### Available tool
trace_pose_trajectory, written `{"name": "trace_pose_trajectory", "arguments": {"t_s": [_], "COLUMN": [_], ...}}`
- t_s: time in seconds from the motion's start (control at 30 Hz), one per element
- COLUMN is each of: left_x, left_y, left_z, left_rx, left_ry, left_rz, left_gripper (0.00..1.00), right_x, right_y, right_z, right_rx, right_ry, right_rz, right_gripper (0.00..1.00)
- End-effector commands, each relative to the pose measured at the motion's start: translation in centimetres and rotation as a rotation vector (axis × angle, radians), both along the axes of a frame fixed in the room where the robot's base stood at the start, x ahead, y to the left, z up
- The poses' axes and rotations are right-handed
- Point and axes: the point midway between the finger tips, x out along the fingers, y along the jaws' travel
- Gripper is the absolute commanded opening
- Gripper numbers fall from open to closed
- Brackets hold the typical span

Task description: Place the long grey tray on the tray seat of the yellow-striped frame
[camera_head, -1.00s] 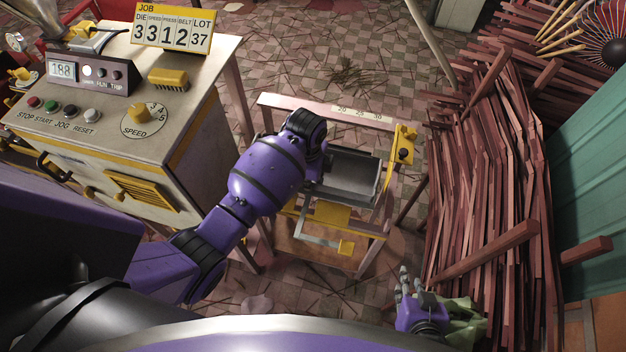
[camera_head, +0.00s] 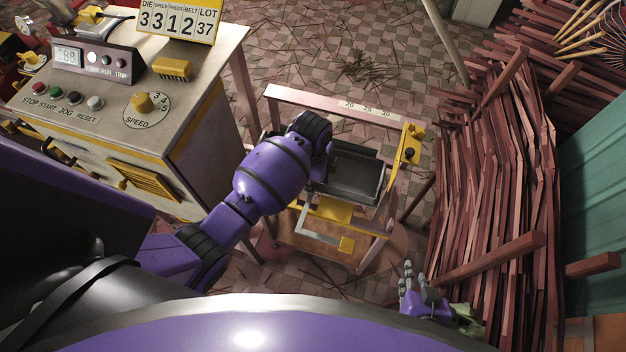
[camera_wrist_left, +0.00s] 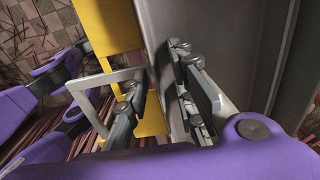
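The long grey tray (camera_head: 358,178) is inside the yellow-striped frame (camera_head: 345,104), with its dark open interior facing up. A yellow part of the frame (camera_head: 333,208) shows at its near side; contact between tray and seat is hidden. My left gripper is over the tray's left end, where my wrist hides it in the head view. In the left wrist view, its fingers (camera_wrist_left: 160,75) stand apart beside the grey tray wall (camera_wrist_left: 235,35), with grey and yellow surfaces showing between them. My right gripper (camera_head: 413,277) is at the lower right, away from the tray, its fingers apart.
A control cabinet (camera_head: 120,105) with buttons and a dial stands left of the frame. A large pile of reddish-brown sticks (camera_head: 490,200) fills the right side. Green cloth (camera_head: 467,318) lies beside my right gripper. Tiled floor with scattered sticks shows behind the frame.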

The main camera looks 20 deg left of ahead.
Motion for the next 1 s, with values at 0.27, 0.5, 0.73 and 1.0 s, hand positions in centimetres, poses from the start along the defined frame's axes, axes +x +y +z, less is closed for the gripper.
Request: {"name": "trace_pose_trajectory", "arguments": {"t_s": [0.27, 0.5, 0.73, 1.0], "left_x": [0.0, 0.0, -0.2, -0.3], "left_y": [0.0, 0.0, 0.0, 0.0], "left_z": [2.6, 8.0, 11.5, 12.4], "left_rx": [-0.001, 0.000, -0.001, 0.000], "left_ry": [-0.002, -0.006, -0.002, 0.000], "left_rz": [-0.002, -0.002, -0.002, 0.000], "left_gripper": [0.23, 0.23, 0.23, 0.23], "right_x": [-0.3, -0.1, -0.1, -0.1], "right_y": [0.0, 0.0, -0.1, -0.1], "right_z": [-0.3, -0.1, -0.1, -0.1], "right_rx": [0.000, 0.000, -0.001, -0.001], "right_ry": [0.006, 0.003, 0.002, 0.002], "right_rz": [-0.001, -0.001, -0.002, -0.002], "right_gripper": [0.23, 0.23, 0.23, 0.23]}}
